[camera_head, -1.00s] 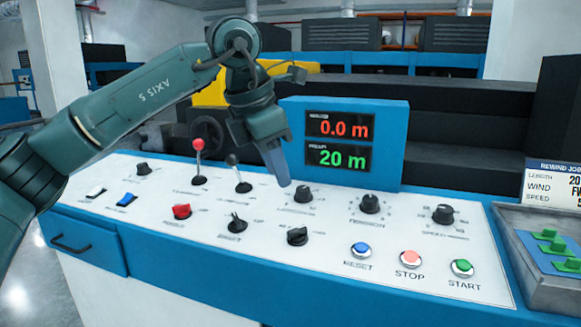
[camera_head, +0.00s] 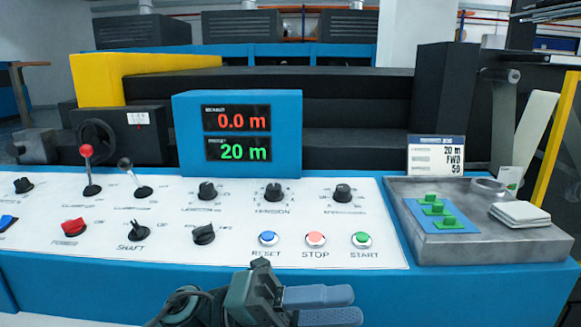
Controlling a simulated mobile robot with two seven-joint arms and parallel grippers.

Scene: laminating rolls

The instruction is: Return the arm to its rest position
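My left gripper (camera_head: 340,305) is low in the head view, in front of the panel's near edge. Its two fingers point right, lie close side by side and appear shut, with nothing held. It stands apart from the controls. The white control panel (camera_head: 330,220) carries a blue RESET button (camera_head: 268,239), a pink STOP button (camera_head: 315,239) and a green START button (camera_head: 361,239). The display (camera_head: 237,133) reads 0.0 m in red and 20 m in green. My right gripper is out of view.
A grey tray (camera_head: 470,250) at the right holds green pieces on a blue plate (camera_head: 412,208) and white pads (camera_head: 519,213). A job card (camera_head: 436,155) stands behind it. Levers with a red knob (camera_head: 86,151) and a dark knob (camera_head: 125,164) rise from the panel's left. The space above the panel is clear.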

